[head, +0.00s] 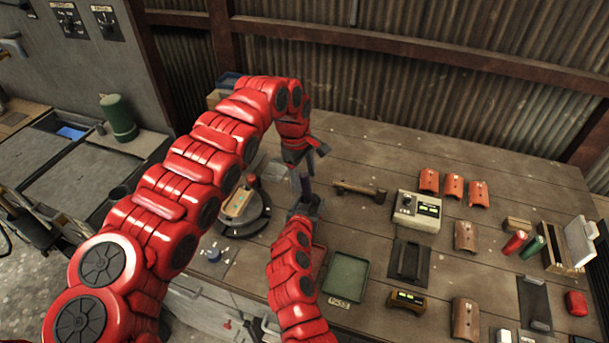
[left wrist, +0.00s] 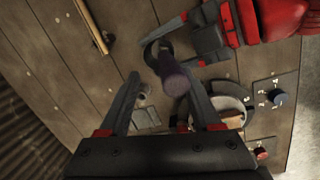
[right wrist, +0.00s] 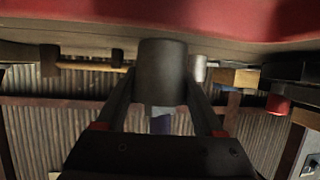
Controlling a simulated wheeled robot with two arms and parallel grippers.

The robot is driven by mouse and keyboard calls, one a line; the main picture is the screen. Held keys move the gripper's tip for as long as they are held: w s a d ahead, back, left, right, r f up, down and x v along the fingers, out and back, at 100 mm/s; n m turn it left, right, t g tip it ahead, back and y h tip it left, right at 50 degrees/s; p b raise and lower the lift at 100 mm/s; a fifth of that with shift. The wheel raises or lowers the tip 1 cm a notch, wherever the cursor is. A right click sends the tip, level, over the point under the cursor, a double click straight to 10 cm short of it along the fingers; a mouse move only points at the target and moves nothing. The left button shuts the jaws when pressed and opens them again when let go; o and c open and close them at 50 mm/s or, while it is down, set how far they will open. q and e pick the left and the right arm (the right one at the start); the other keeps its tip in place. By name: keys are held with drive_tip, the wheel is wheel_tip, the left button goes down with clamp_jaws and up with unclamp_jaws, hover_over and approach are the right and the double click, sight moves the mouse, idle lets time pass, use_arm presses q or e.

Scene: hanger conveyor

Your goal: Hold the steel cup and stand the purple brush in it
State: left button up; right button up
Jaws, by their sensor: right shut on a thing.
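The steel cup (right wrist: 162,72) sits between the fingers of my right gripper (right wrist: 160,100), which is shut on it; the right wrist view is upside down. The purple brush (left wrist: 173,78) stands in the cup, its lower end inside the dark rim (left wrist: 152,50) and its purple end rising toward my left wrist camera. My left gripper (left wrist: 165,98) is open, its fingers wide apart on either side of the brush's top and not touching it. In the head view the brush (head: 304,188) shows small below my left gripper (head: 305,150). The brush's lower end is hidden.
A wooden-handled hammer (head: 360,190) lies to the right of the cup. A round grey device (head: 240,212) stands to the left. A green tray (head: 346,277) lies in front, and a boxed meter (head: 417,211) is farther right. Bare planks lie behind the hammer.

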use_arm(q)
wheel_tip(320, 180, up, 12)
drive_tip(key=a, duration=0.1)
drive_tip(key=shift+s+a, duration=0.2)
drive_tip(key=shift+a, duration=0.2)
drive_tip(key=shift+f, duration=0.1)
use_arm(e)
drive_tip(key=o, duration=1.4)
drive_tip(key=shift+s+a+r, duration=0.1)
drive_tip(key=shift+s+a, duration=0.1)
drive_tip(key=shift+s, duration=0.3)
drive_tip(key=v, duration=1.1)
